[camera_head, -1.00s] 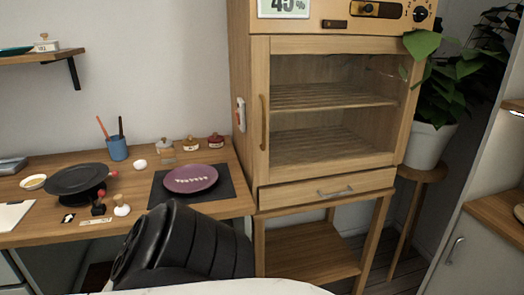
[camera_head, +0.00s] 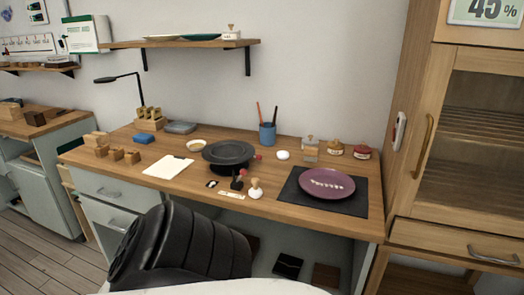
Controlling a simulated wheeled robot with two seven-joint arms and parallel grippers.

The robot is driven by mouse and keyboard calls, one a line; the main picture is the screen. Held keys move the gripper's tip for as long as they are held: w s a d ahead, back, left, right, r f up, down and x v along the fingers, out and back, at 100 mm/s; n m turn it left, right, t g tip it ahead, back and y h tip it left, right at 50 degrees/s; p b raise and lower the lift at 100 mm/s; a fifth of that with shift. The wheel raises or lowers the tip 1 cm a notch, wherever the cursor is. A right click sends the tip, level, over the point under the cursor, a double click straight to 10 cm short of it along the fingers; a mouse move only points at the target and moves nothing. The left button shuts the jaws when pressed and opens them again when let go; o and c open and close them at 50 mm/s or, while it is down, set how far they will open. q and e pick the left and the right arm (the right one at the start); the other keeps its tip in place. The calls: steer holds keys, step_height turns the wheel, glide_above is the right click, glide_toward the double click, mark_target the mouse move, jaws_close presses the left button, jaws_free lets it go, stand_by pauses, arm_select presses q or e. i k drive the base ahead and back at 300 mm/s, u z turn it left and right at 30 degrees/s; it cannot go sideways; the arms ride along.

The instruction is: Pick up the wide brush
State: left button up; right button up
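Two thin handles stand upright in a blue cup (camera_head: 267,134) at the back of the wooden desk (camera_head: 290,214). One handle is orange-red (camera_head: 258,110) and one is dark (camera_head: 275,114). Their lower ends are hidden in the cup, so I cannot tell whether either is the wide brush. A small tool with a rounded wooden top and pale base (camera_head: 255,188) stands near the desk's front edge; I cannot tell whether it is a brush. Neither of my grippers is in view.
A purple plate (camera_head: 326,185) lies on a dark mat (camera_head: 292,194) at the desk's right. A black turntable (camera_head: 228,153), white paper (camera_head: 167,166) and wooden blocks (camera_head: 132,157) are left of it. A wooden cabinet (camera_head: 455,206) stands at right; a shelf (camera_head: 180,44) hangs above.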

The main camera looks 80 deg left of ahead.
mark_target(310, 153)
steer(key=u, duration=2.4)
